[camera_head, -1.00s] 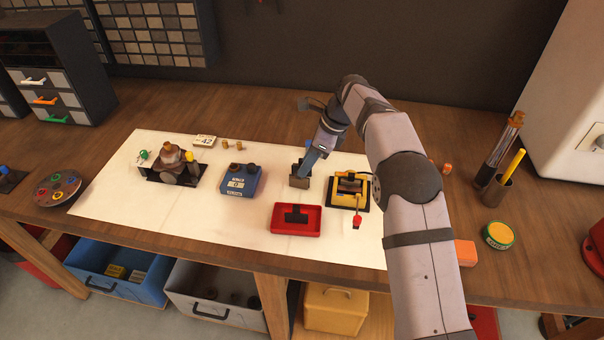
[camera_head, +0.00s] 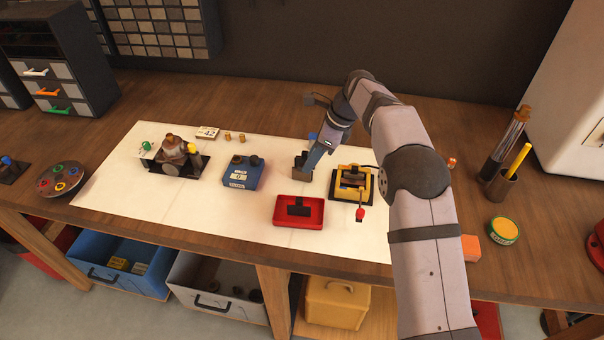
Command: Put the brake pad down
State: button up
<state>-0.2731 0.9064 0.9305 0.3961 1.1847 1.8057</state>
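My gripper (camera_head: 304,168) points down over the white mat, behind the red tray and left of the yellow fixture. Its dark tip is small and seen from behind, so I cannot tell whether it is shut or holds something. A dark T-shaped piece (camera_head: 298,207), possibly a brake pad, lies in the red tray (camera_head: 284,222). No other part can be clearly made out as the brake pad. The white mat (camera_head: 240,215) covers the middle of the bench.
A blue device (camera_head: 242,174) and a dark stand with a brown rounded part (camera_head: 172,148) are to the left. The yellow fixture (camera_head: 352,182) with a red-tipped lever is close on the right. A pen cup (camera_head: 502,186) and a green-yellow tin (camera_head: 503,231) stand farther right. The mat's front left is clear.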

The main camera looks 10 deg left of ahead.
jog(key=shift+p+x, duration=1.6)
jog(key=shift+x, duration=2)
jog(key=shift+w+a, duration=0.1)
jog(key=shift+a, duration=0.05)
jog(key=shift+r, duration=0.1)
grip_shut()
